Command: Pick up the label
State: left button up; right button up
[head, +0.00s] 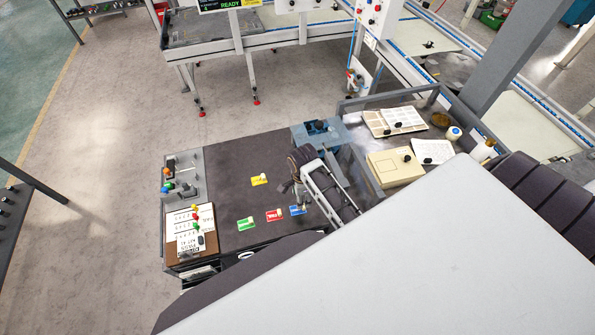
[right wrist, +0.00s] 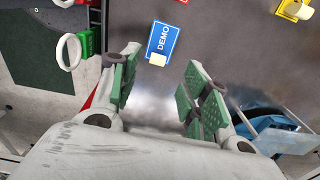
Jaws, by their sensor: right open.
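Four kinds of coloured label lie flat on the dark table top: yellow (head: 259,180), green (head: 245,223), red (head: 274,215) and blue (head: 297,210). Each has a small pale tab. The blue label reads DEMO in the right wrist view (right wrist: 163,40), its cream tab towards my gripper. My right gripper (head: 296,188) is open and empty above the table, close to the blue label. In the right wrist view its green-padded fingers (right wrist: 165,72) stand apart, with the label just beyond the gap. I cannot tell its exact height. My left gripper is not in view.
A grey panel with coloured knobs (head: 182,172) and a board with paper sheets (head: 190,240) stand at the table's left. A blue box (head: 320,128) is at its back right edge. A railed side bench (head: 382,110) holds papers and a beige box (head: 395,167).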

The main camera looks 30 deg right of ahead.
jog(key=shift+s, duration=0.1)
jog(key=shift+f, duration=1.15)
jog(key=shift+f+p, duration=0.5)
jog(key=shift+f, duration=2.1)
jog(key=c, duration=0.8)
